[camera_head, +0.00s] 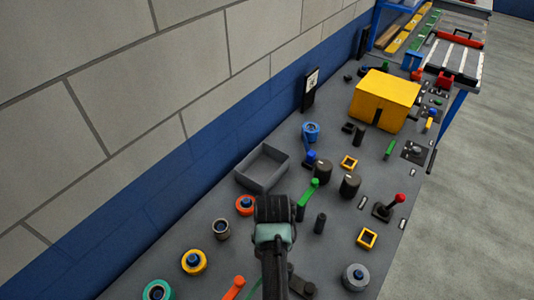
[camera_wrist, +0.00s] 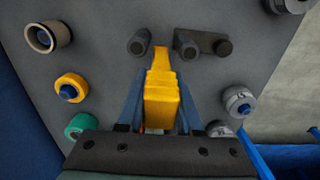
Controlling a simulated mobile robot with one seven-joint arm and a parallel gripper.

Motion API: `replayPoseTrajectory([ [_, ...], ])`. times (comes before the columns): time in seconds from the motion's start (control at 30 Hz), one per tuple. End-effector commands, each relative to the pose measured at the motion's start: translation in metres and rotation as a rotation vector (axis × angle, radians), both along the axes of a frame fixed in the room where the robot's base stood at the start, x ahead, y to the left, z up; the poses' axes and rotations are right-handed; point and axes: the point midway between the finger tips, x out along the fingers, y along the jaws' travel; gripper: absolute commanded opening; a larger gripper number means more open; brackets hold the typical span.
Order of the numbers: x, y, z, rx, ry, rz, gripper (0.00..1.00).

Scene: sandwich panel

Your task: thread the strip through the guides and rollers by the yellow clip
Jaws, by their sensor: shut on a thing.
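In the wrist view my gripper (camera_wrist: 162,78) is shut on the stepped yellow clip (camera_wrist: 162,105), with a dark blue finger on each side. The clip's narrow tip points up the picture, toward the gap between two dark rollers (camera_wrist: 138,45) (camera_wrist: 187,44). I cannot tell whether it touches them. A strip cannot be made out. In the head view my arm hides the fingers and clip. Yellow square guides (camera_head: 349,162) (camera_head: 366,238) and dark rollers (camera_head: 323,170) (camera_head: 350,185) stand on the grey panel (camera_head: 290,232).
A grey open tray (camera_head: 247,180) lies near the wall. A yellow box (camera_head: 384,99) stands farther back. A green lever (camera_head: 312,188), red-knobbed joystick (camera_head: 398,200) and yellow spool (camera_head: 194,262) stick up from the panel. A yellow spool also shows left in the wrist view (camera_wrist: 70,86).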

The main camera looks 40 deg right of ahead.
Motion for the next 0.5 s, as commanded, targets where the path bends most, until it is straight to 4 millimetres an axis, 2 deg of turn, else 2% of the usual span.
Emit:
replayPoseTrajectory([
  [0.5, 0.0022, -0.0078, 0.0, -0.002, -0.002, -0.003, 0.0],
])
